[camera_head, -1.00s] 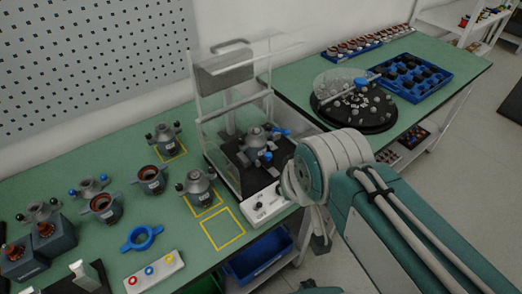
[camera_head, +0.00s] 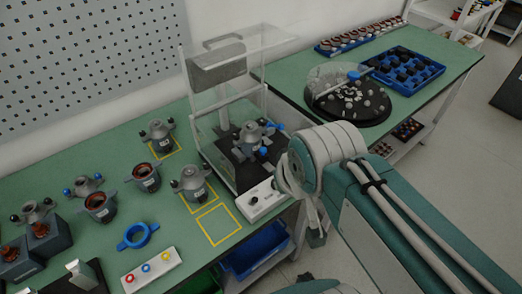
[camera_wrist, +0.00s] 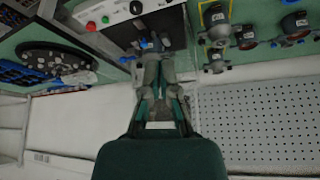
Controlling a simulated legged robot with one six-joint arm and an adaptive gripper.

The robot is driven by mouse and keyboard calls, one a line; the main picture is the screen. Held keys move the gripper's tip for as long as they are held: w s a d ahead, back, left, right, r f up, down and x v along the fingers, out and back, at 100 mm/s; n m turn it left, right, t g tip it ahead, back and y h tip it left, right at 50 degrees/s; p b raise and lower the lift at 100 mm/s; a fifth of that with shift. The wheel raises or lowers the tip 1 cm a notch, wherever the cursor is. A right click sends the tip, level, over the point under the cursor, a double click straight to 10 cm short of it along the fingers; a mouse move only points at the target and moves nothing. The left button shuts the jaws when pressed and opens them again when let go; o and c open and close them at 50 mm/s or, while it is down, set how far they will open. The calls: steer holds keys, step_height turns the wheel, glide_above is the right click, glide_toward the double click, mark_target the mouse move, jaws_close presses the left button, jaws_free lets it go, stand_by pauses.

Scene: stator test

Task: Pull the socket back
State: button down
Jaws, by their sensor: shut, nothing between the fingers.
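The test station (camera_head: 226,178) is a pale frame with a raised clear guard and a dark base. A grey motor part with blue-tipped handles (camera_head: 250,135) sits upright on that base. Which part of it is the socket, I cannot tell. In the wrist view, turned upside down, blue tips (camera_wrist: 143,43) show just beyond my gripper (camera_wrist: 153,65). My gripper is shut and empty, pointing towards the station. It overlaps the part in that view, so I cannot tell whether they touch. In the head view my wrist hides the fingers.
A white control box (camera_head: 262,200) stands at the station's front edge. Several grey motor parts (camera_head: 190,182), a blue ring (camera_head: 138,236) and a button box (camera_head: 152,270) lie left. An empty yellow square (camera_head: 219,226) is clear. A round turntable (camera_head: 350,110) and blue tray (camera_head: 405,68) stand right.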

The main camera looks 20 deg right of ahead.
steer(key=c, duration=0.9)
jaws_free()
steer(key=shift+o, duration=1)
steer(key=shift+w, duration=0.35)
steer(key=n+y, duration=0.2)
steer(key=n, duration=0.2)
glide_toward(264, 149)
steer(key=shift+w+a+f+g, duration=0.25)
steer(key=shift+w+f, duration=0.3)
steer(key=shift+f, duration=0.2)
steer(key=shift+w+a+f+g, duration=0.15)
steer(key=shift+w+a+f, duration=0.15)
steer(key=shift+w+f, duration=0.35)
steer(key=shift+f, duration=0.25)
steer(key=shift+x, duration=2.6)
steer(key=shift+d+f, duration=0.1)
